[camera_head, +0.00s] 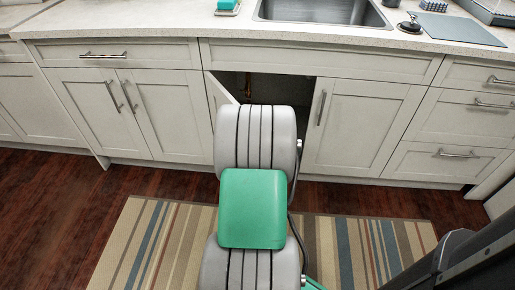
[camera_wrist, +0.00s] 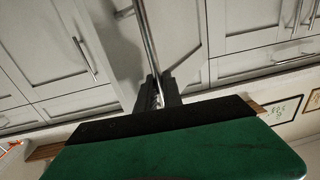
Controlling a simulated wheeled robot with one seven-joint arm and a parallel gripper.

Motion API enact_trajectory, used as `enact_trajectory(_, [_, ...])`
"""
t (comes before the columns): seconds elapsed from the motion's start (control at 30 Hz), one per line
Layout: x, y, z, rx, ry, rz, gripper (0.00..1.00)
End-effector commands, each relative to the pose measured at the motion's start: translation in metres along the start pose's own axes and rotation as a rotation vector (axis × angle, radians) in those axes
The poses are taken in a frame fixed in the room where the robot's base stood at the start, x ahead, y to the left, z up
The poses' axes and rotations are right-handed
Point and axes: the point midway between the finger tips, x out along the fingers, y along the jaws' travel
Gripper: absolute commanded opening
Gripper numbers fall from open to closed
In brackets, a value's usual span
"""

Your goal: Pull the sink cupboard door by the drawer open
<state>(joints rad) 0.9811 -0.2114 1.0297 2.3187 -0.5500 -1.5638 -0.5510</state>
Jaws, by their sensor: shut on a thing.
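The sink cupboard's left door (camera_head: 220,95) stands partly open, swung out, with a dark gap (camera_head: 275,88) beside it. Its far edge is hidden behind my arm. The cupboard's right door (camera_head: 365,125), beside the drawer stack, is shut, with an upright bar handle (camera_head: 322,108). In the wrist view, my gripper (camera_wrist: 158,92) is shut on a long metal bar handle (camera_wrist: 145,40) on a pale panelled door. In the head view my gripper is hidden behind my arm, in front of the left door.
Several drawers (camera_head: 450,116) are at the right, all shut. Another closed two-door cupboard (camera_head: 90,115) stands at the left. The counter (camera_head: 150,20) with the sink (camera_head: 320,10) runs above. A striped rug (camera_head: 150,245) lies on the dark wood floor (camera_head: 50,215).

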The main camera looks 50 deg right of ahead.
Motion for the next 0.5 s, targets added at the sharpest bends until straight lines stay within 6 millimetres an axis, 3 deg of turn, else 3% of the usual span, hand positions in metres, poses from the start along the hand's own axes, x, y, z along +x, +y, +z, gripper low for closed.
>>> enact_trajectory(0.37, [-0.0002,-0.0029,-0.0009,0.001,0.003,-0.005,0.0])
enact_trajectory(0.4, [-0.0002,-0.0029,-0.0009,0.001,0.003,-0.005,0.12])
enact_trajectory(0.5, [-0.0003,-0.0027,-0.0008,0.001,0.003,-0.005,0.2])
